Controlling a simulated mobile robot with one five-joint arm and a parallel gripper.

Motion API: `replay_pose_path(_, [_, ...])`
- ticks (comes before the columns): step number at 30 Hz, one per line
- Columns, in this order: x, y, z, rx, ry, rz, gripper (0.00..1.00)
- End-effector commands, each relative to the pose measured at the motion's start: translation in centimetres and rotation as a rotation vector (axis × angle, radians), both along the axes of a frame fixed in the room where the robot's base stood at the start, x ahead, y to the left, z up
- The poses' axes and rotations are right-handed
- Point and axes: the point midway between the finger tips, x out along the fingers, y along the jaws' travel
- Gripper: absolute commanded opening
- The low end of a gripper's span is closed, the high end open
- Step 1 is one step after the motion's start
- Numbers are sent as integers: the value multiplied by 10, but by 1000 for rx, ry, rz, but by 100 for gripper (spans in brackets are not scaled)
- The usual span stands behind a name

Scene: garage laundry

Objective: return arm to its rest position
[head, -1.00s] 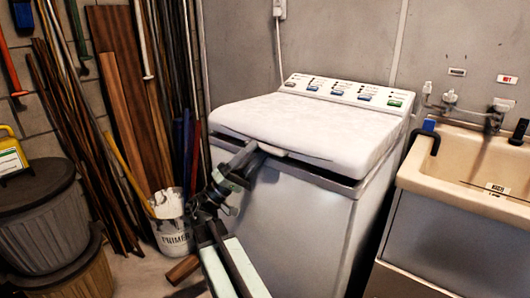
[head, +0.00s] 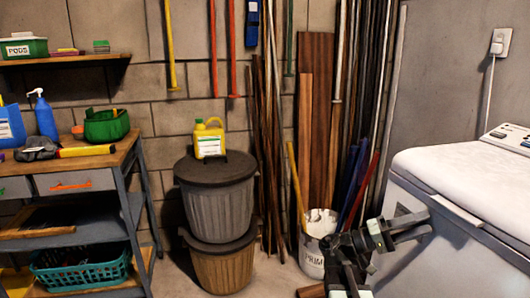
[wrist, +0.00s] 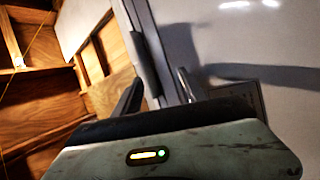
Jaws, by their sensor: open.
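My arm reaches up from the bottom of the head view. My gripper (head: 426,225) is open, with its two fingers pointing right toward the washer and nothing visible between them. It overlaps the near front edge of the white top-loading washer (head: 450,170) in the picture; I cannot tell whether it touches. The washer's lid looks down. In the wrist view the dark fingers (wrist: 158,95) stand apart, with a pale grey surface at right and wooden framing at left.
A white primer bucket (head: 312,262) with rods stands behind my arm. Two stacked bins (head: 215,215) carry a yellow jug (head: 209,140). A workbench (head: 95,160) with a teal basket (head: 82,268) is at left. Planks (head: 318,110) lean on the wall. Some floor before the bins is clear.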

Motion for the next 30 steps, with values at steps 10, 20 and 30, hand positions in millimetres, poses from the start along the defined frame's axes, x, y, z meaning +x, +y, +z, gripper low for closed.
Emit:
replay_pose_path(10, [3,41,-209,959,36,113,49])
replay_pose_path(20, [2,188,-323,1740,75,240,49])
replay_pose_path(30, [6,259,-277,2039,106,336,49])
